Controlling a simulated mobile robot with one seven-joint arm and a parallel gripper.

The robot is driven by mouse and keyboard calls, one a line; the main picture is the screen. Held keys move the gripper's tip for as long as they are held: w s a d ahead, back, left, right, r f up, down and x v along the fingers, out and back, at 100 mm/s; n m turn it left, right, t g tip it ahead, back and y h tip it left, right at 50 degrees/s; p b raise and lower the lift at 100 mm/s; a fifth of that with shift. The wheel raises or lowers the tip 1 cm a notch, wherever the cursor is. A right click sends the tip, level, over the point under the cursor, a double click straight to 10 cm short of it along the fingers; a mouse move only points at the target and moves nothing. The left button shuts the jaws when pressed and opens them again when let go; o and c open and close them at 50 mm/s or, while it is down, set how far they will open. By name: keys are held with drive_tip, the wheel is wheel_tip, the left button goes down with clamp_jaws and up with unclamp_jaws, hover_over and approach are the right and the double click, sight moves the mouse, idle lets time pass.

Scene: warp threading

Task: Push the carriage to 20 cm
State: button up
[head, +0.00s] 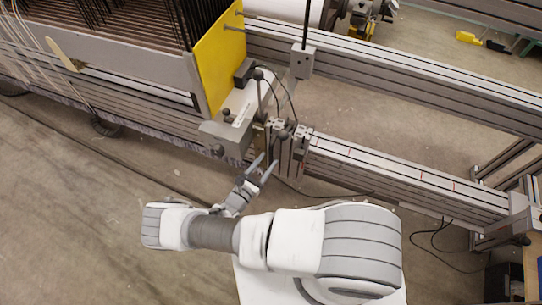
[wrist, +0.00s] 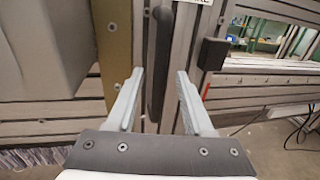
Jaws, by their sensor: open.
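The carriage (head: 287,147) is a grey metal block with knobs and dark cables. It sits on the lower long rail (head: 390,178), near the rail's left end, beside the yellow panel. My gripper (head: 266,166) is open, just in front of the carriage's lower left part. In the wrist view a dark upright handle (wrist: 158,60) stands between and beyond the two open fingers. The fingers do not visibly grip it; whether they touch it I cannot tell. Small red marks show along the rail, but I cannot read any scale.
A yellow panel (head: 220,58) and a grey housing (head: 222,138) stand left of the carriage. An upper rail (head: 420,83) runs behind. The lower rail is clear to the right up to an end bracket (head: 519,207). Cables lie on the floor below it.

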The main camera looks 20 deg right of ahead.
sight(270, 158)
drive_tip(key=shift+x, duration=1.65)
clamp_jaws()
